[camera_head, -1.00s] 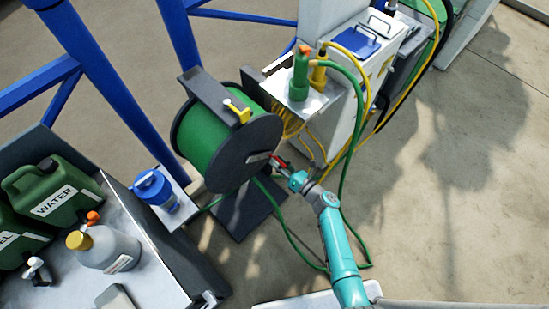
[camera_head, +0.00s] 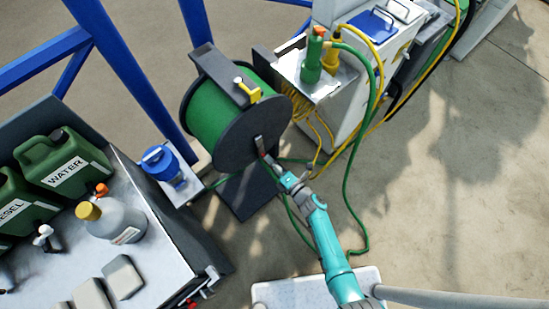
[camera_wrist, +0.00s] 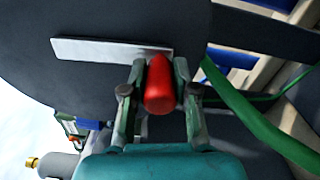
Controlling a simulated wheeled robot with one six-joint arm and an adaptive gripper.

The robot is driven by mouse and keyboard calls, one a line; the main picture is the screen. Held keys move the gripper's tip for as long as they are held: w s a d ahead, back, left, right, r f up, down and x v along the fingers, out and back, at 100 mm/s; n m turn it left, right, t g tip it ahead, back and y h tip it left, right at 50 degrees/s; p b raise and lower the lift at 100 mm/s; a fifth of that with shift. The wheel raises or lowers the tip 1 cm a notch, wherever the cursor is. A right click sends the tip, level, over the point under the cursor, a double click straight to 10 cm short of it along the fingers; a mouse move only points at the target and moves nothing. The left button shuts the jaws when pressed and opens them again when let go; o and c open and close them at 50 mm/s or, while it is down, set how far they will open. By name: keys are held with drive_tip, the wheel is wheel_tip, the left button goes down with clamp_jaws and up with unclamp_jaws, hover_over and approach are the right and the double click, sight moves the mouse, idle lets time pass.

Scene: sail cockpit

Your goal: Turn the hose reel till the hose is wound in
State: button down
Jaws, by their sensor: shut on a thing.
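The hose reel (camera_head: 205,122) has a drum wound with green hose between dark round flanges. A flat metal crank arm (camera_head: 259,143) lies on its right flange; the crank arm also shows in the wrist view (camera_wrist: 100,49). My gripper (camera_head: 268,162) is at the crank's outer end. In the wrist view its two fingers (camera_wrist: 160,95) stand either side of the red crank knob (camera_wrist: 159,85), shut on it. Unwound green hose (camera_head: 347,198) loops on the floor right of my arm. In the wrist view, green hose (camera_wrist: 250,120) passes close on the right.
A white cabinet (camera_head: 340,95) with a green bottle (camera_head: 313,60) and yellow hoses stands right of the reel. A bench (camera_head: 165,265) with jerry cans is at left. A blue pole (camera_head: 115,65) stands behind. The floor at right is open.

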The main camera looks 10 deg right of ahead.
drive_tip(key=shift+s+a+m, duration=0.25)
drive_tip(key=shift+m, duration=0.05)
idle(0.4)
drive_tip(key=c, duration=0.9)
unclamp_jaws()
drive_tip(key=v, duration=1.2)
drive_tip(key=shift+f, duration=0.1)
